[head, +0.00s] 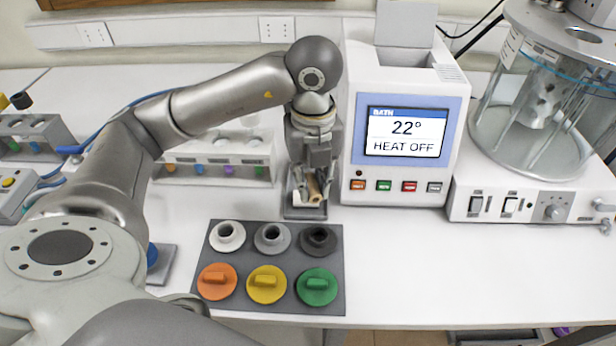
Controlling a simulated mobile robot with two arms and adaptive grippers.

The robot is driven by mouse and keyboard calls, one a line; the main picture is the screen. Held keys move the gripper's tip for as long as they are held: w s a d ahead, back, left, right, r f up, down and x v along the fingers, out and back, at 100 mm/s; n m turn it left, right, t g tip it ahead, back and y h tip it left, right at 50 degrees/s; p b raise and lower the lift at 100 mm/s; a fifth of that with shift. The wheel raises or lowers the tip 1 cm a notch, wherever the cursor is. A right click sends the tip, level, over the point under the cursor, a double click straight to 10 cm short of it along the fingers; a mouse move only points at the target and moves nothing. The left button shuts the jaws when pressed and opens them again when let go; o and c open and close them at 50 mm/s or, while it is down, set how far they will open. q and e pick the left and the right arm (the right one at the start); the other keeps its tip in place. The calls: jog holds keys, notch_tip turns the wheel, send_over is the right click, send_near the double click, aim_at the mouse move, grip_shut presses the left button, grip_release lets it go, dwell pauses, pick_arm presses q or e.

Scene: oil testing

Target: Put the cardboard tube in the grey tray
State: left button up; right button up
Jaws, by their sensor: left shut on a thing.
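The cardboard tube (315,188) is a small tan cylinder between the fingers of my left gripper (308,186). My left gripper points down and is shut on it. The gripper hides the back part of the tray. My right gripper is out of view.
A dark grey mat (244,265) holds white, grey and black ringed pieces and orange, yellow and green knobbed caps, just in front of the tray. The bath device (402,165) stands close right. A glass vessel (530,120) stands further right. The bench's front right is clear.

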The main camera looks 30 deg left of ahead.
pick_arm(q)
jog(key=n, duration=0.5)
jog(key=shift+w+a+r+n, duration=0.2)
jog(key=shift+a+r+n, duration=0.1)
jog(key=shift+a, duration=0.05)
jog(key=w+a+f+p, duration=0.35)
jog(key=w+a, duration=0.25)
jog(key=w, duration=0.2)
send_over(308, 170)
jog(key=s+d, duration=0.2)
jog(key=s, duration=0.1)
notch_tip(308, 170, down, 6)
jog(key=shift+w+r+p, duration=0.1)
jog(key=shift+r+p, duration=0.15)
jog(key=shift+p, duration=0.05)
jog(key=shift+w+a+f, duration=0.25)
jog(key=shift+f, duration=0.15)
notch_tip(308, 170, down, 2)
jog(key=shift+p, duration=0.9)
jog(key=shift+f, duration=0.6)
jog(key=shift+f, duration=0.1)
